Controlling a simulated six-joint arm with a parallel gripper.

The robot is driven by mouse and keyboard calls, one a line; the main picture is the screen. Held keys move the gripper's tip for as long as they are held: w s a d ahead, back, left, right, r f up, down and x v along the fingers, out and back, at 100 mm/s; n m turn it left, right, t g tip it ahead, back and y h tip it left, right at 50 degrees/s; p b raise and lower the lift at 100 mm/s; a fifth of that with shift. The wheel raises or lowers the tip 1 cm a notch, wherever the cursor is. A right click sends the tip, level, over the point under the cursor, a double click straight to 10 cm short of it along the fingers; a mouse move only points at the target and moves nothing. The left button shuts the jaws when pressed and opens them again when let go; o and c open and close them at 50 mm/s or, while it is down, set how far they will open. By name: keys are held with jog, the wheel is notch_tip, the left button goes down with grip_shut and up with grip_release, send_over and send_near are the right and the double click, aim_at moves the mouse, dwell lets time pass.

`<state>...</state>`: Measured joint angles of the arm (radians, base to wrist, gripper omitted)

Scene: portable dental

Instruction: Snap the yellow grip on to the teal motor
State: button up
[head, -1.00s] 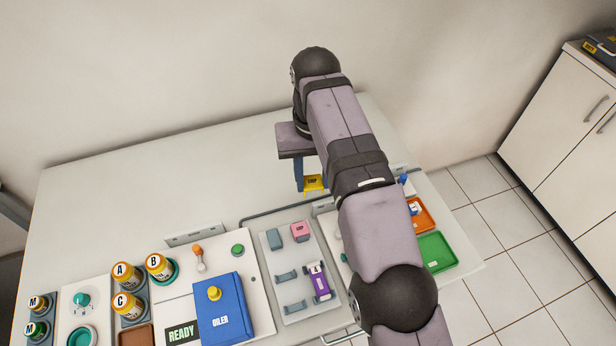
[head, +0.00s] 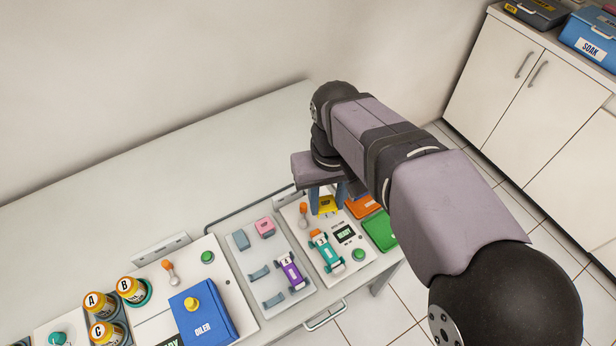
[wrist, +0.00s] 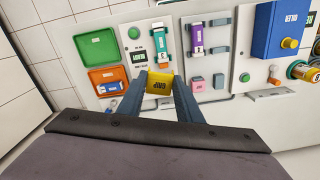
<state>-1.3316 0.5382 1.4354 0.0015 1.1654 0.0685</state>
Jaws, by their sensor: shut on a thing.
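My gripper (head: 327,200) is shut on the yellow grip (head: 327,206). In the wrist view the yellow grip (wrist: 158,84) sits between the fingertips of my gripper (wrist: 160,86), with dark lettering on its face. In the head view it is held over the back part of the white panel, behind the teal motor. The teal motor (head: 326,253) lies on that panel and also shows in the wrist view (wrist: 159,45). The yellow grip and the teal motor look apart. My arm covers part of the area to the right in the head view.
The panel also has an orange-topped lever (head: 304,214), a small display (head: 345,234) and a green button (head: 359,255). Left of it, a grey tray (head: 280,301) holds a purple motor (head: 290,270) and a pink block (head: 265,227). Orange (head: 361,208) and green (head: 380,231) trays are to the right.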

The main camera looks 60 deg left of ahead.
jog(key=d+f, duration=0.2)
jog(key=f, duration=0.1)
jog(key=d+f+n, duration=0.1)
jog(key=d+f, duration=0.1)
jog(key=f, duration=0.1)
jog(key=s+d+f+n, duration=0.1)
jog(key=f, duration=0.2)
jog(key=shift+s+d, duration=0.1)
jog(key=shift+d, duration=0.3)
jog(key=shift+a+n, duration=0.5)
jog(key=shift+a, duration=0.2)
jog(key=shift+w+a+n, duration=0.25)
jog(key=shift+a+n, duration=0.05)
jog(key=shift+f, duration=0.1)
jog(key=b, duration=0.4)
send_over(329, 253)
notch_tip(329, 253, down, 4)
jog(key=shift+f, duration=0.2)
jog(key=shift+f+b, duration=0.55)
jog(key=shift+f, duration=0.35)
jog(key=shift+f, duration=0.3)
